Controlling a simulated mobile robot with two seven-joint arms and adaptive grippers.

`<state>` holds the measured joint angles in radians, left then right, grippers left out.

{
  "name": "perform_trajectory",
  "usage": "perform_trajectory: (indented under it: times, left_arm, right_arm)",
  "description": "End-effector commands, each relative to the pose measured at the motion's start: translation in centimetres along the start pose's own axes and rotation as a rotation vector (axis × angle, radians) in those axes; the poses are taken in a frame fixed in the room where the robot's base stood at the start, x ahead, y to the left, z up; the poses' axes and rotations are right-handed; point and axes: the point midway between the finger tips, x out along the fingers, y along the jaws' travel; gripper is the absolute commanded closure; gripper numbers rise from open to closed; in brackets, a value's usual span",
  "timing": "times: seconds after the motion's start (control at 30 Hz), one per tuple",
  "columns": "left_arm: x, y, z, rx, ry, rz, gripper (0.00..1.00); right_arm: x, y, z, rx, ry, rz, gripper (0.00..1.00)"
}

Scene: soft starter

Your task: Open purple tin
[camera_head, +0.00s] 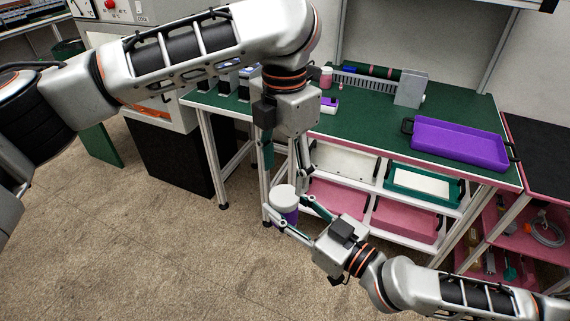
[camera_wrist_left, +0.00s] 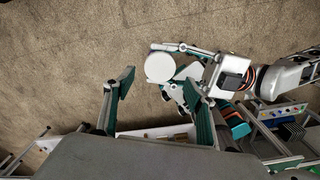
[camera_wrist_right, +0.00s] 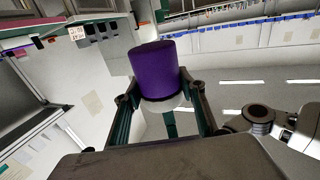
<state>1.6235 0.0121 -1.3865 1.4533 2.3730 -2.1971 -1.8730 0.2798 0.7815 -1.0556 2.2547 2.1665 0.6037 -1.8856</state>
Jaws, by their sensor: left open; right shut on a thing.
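The purple tin (camera_head: 289,213) has a round white lid (camera_head: 284,192) on its top. My right gripper (camera_head: 291,207) is shut on the tin and holds it in the air in front of the workbench. The right wrist view shows the purple body (camera_wrist_right: 155,68) between its fingers, with the white lid partly hidden below it. My left gripper (camera_head: 287,165) is open and points down above the lid. In the left wrist view the white lid (camera_wrist_left: 160,67) lies between the spread fingertips, which look apart from it.
The green-topped workbench (camera_head: 365,125) stands behind the tin. It carries a purple tray (camera_head: 499,160), a grey block (camera_head: 411,88) and a small purple box (camera_head: 330,105). The carpeted floor at left is clear.

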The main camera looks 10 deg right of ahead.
Motion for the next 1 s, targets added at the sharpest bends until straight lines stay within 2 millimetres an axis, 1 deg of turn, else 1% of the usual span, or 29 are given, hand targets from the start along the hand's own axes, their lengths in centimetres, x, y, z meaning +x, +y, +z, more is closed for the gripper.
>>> perform_trajectory:
  times: [0.03, 0.2, 0.4, 0.53, 0.77, 0.8, 0.83, 0.93, 1.0]
  left_arm:
    - [0.9, -0.1, -0.1, 0.000, 0.002, -0.003, 0.44]
    - [3.5, -0.1, -0.1, -0.001, 0.001, -0.003, 0.44]
    - [5.5, 0.0, 0.0, -0.001, 0.001, -0.002, 0.44]
    - [5.9, 0.0, 0.0, -0.001, 0.000, 0.000, 0.44]
    - [6.0, 0.0, 0.0, -0.002, -0.001, 0.000, 0.44]
    - [6.0, 0.0, 0.0, -0.002, -0.001, 0.000, 0.50]
    - [6.0, 0.0, 0.0, -0.002, -0.001, 0.000, 0.57]
    - [6.0, 0.0, 0.0, -0.002, -0.001, 0.000, 0.83]
    - [6.0, 0.0, 0.0, -0.002, -0.001, 0.000, 0.84]
  right_arm:
    - [0.0, 0.0, -0.1, 0.000, 0.002, 0.000, 1.00]
    - [0.0, 0.0, -0.1, 0.000, 0.002, 0.000, 1.00]
    - [0.0, 0.0, -0.1, 0.000, 0.002, 0.000, 1.00]
    - [0.0, 0.0, -0.1, -0.001, 0.002, 0.000, 1.00]
    - [0.0, 0.0, -0.1, -0.001, 0.002, 0.000, 1.00]
    - [0.0, 0.0, -0.1, -0.001, 0.002, 0.000, 1.00]
    - [0.0, 0.0, -0.1, -0.001, 0.002, 0.000, 1.00]
    - [0.0, 0.0, -0.1, -0.001, 0.002, 0.000, 1.00]
    - [0.0, 0.0, -0.1, -0.001, 0.002, 0.000, 1.00]
